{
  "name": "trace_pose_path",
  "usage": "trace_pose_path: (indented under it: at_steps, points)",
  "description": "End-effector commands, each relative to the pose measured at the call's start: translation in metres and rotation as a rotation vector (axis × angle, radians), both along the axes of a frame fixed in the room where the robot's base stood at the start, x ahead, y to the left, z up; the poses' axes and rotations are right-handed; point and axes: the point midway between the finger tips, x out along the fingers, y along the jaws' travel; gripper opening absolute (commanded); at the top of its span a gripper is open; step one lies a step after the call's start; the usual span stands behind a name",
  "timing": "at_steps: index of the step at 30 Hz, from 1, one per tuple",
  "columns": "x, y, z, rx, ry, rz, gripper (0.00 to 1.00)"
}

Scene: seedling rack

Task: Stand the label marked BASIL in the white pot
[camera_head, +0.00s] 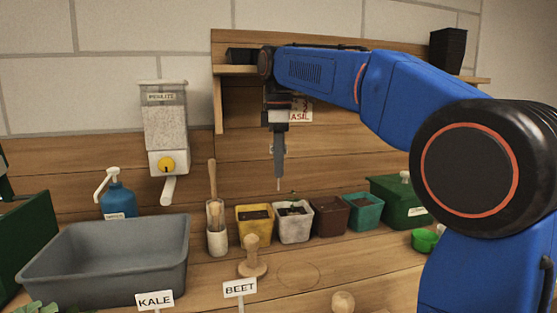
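The white pot (294,231) stands in a row of pots at the back of the bench, between a yellow and a brown pot, with dark soil in it. My gripper (279,172) points straight down, above and slightly left of the white pot, clear of it. A thin pale tip shows below its fingers; I cannot tell whether this is a held label's stake, or whether the fingers are open or shut. A card with red lettering ending in ASIL (300,112) shows behind my wrist, partly hidden. No white label reading BASIL is readable on the bench.
Labels KALE (155,299) and BEET (239,288) stand at the front. A yellow pot (255,222), brown pot (330,218) and teal pot (363,215) flank the white one. A wooden dibber (252,262) stands before them. A grey tub (110,268) sits left.

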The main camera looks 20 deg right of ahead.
Motion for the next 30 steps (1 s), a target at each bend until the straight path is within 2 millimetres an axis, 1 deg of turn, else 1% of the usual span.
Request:
trace_pose_path:
  at_steps: [30]
  points:
    - [0.0,0.0,-0.057,0.0,0.0,0.0,0.0]
